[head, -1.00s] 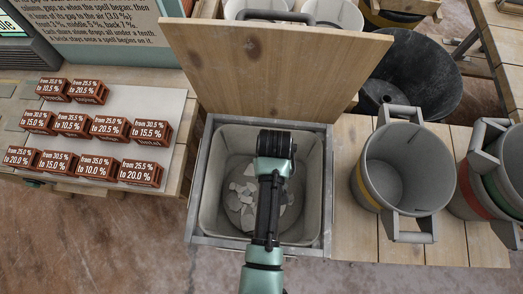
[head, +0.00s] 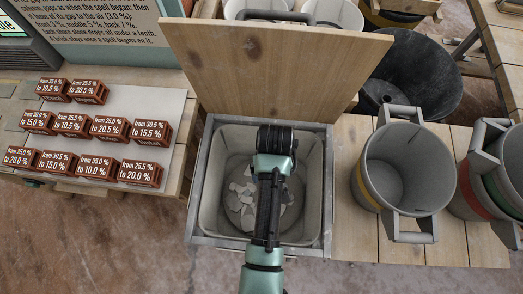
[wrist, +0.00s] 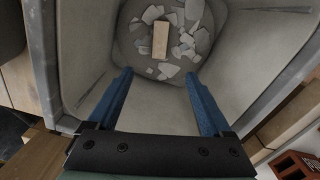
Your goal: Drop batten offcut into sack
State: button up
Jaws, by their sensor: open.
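The batten offcut, a short pale wooden block (wrist: 160,40), is down in a grey square container, among grey shards, in the wrist view. I cannot tell whether it rests on them or is falling. My arm hides it in the head view. The container (head: 213,205), with soft-looking grey walls in a framed box, seems to be the sack. My gripper (wrist: 158,74) points down into it, its blue fingers wide apart with nothing between them; the offcut is beyond the fingertips. In the head view my own arm covers the fingers.
A raised wooden lid (head: 275,70) stands behind the container. A grey bucket with a yellow band (head: 405,170) stands to the right on planks, with another bucket (head: 505,165) beyond. Several labelled brick-red blocks (head: 75,165) sit on a board at left. A black tub (head: 425,75) is behind.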

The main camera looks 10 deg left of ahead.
notch_tip(320, 180, up, 11)
jog(key=shift+f, duration=0.15)
dwell(0.5)
